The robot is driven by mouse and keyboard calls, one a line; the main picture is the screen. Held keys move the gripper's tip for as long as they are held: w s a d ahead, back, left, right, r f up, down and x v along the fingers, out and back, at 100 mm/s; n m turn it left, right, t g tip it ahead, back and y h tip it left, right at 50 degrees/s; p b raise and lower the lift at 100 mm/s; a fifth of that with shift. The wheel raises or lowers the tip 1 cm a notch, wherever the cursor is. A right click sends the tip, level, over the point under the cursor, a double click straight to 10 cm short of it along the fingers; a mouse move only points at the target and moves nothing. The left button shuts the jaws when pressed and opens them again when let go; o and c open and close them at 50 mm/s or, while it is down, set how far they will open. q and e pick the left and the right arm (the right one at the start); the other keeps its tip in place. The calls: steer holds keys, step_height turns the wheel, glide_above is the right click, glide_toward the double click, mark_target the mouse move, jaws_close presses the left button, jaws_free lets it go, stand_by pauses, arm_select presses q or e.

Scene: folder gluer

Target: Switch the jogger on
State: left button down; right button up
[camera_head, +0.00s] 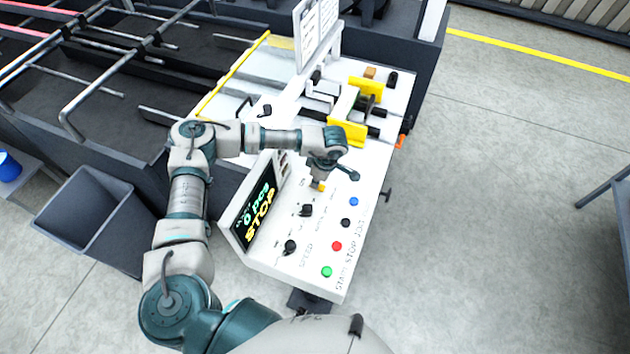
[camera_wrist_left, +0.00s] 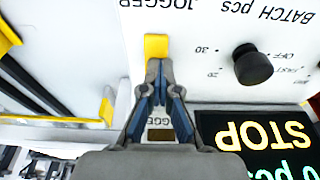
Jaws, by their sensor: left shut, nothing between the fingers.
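The jogger switch is a small yellow lever (camera_wrist_left: 156,46) on the white control panel (camera_wrist_left: 200,20), beside the printed word JOGGER. A bit of the yellow switch also shows in the head view (camera_head: 321,188), just below my left gripper (camera_head: 317,180). In the left wrist view my left gripper (camera_wrist_left: 158,75) is shut and empty. Its fingertips are right at the near end of the yellow lever; I cannot tell whether they touch it. The lever's base is partly hidden by the fingers. My right gripper does not show.
The dark display (camera_head: 258,212) reads 0 pcs and STOP. Black knobs (camera_head: 306,210) sit near it, and blue, black, red (camera_head: 337,246) and green (camera_head: 327,271) buttons line the panel's right side. A grey bin (camera_head: 92,222) stands at left.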

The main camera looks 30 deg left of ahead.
arm_select(q)
steer(key=shift+d, duration=0.35)
